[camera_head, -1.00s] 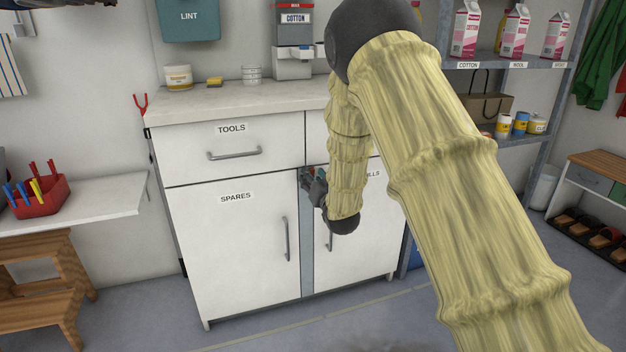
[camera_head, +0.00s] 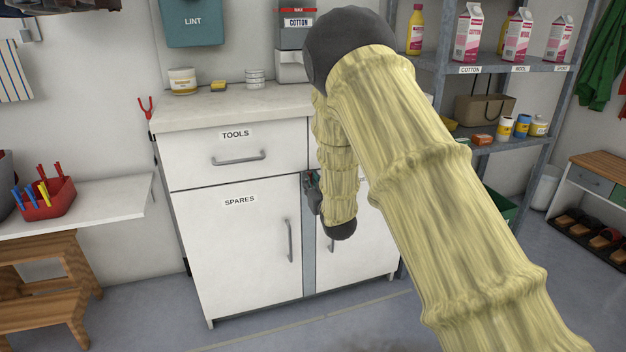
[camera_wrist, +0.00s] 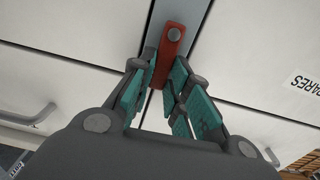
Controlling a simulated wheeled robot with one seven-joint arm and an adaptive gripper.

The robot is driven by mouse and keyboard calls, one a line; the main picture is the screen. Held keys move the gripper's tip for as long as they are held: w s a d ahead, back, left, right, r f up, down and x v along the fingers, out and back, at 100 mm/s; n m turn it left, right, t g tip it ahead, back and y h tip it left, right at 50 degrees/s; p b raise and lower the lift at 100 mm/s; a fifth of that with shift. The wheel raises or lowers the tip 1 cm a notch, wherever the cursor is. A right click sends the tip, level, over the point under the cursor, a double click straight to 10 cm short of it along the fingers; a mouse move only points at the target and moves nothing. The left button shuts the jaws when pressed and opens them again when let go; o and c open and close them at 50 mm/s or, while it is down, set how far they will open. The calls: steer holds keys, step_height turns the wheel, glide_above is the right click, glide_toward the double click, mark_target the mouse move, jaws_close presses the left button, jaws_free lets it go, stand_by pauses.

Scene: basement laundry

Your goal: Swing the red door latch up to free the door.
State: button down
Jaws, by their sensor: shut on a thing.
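The red door latch (camera_wrist: 173,45) is a short red bar with a round grey pivot bolt, mounted on the grey metal strip (camera_wrist: 194,12) between the two cabinet doors. The wrist view is upside down relative to the room, so the bar runs from its pivot up toward the drawers, slightly tilted. My gripper (camera_wrist: 158,70) has its teal-padded fingers on either side of the bar, shut on it. The bar's free end lies between the fingers. In the head view my gripper (camera_head: 314,190) is at the top of the strip, and my forearm hides most of the latch.
The left door, labelled SPARES (camera_head: 245,255), and the right door (camera_head: 345,265) both look closed. The TOOLS drawer (camera_head: 235,155) is above, under a worktop (camera_head: 230,107). A shelf with a red bin (camera_head: 48,203) is at left. Floor in front is clear.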

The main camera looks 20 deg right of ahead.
steer(key=c, duration=1.4)
jaws_free()
steer(key=shift+o, duration=0.2)
steer(key=s, duration=1.2)
steer(key=shift+d, duration=0.2)
